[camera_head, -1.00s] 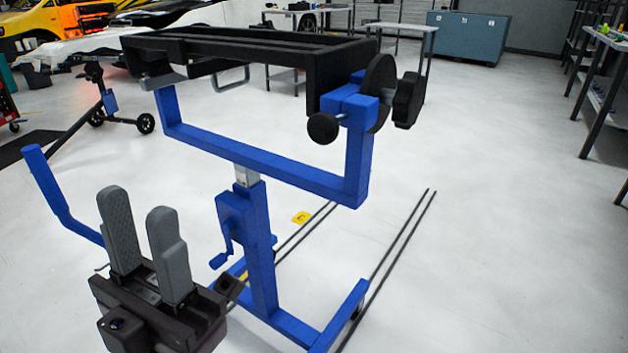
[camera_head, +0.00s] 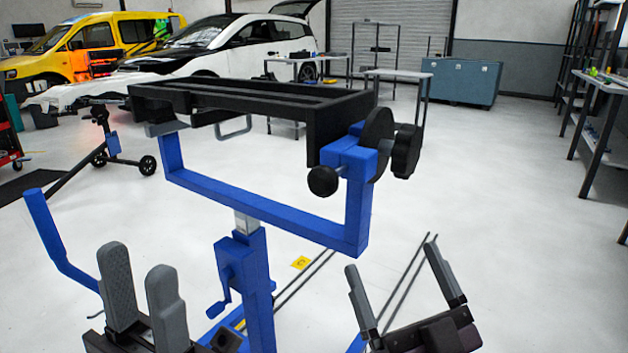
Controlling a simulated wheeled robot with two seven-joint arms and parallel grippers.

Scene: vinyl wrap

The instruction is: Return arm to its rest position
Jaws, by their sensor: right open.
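My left gripper (camera_head: 137,258) is at the lower left, its two grey fingers pointing up with a narrow empty gap between them. My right gripper (camera_head: 391,258) is at the lower right, its grey fingers spread wide and holding nothing. A blue stand (camera_head: 265,214) with a black frame (camera_head: 238,95) on top is in the middle, between and beyond the grippers. A black knob (camera_head: 323,181) and a black disc (camera_head: 377,143) are at the frame's right end. Both grippers show below the frame, apart from it. The lower arms are out of view.
A blue lever (camera_head: 54,235) rises at the left near my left gripper. Thin dark rails (camera_head: 410,262) lie on the floor behind my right gripper. A wheeled stand (camera_head: 110,140), cars (camera_head: 215,45) and a blue cabinet (camera_head: 461,80) are farther back. The floor at right is open.

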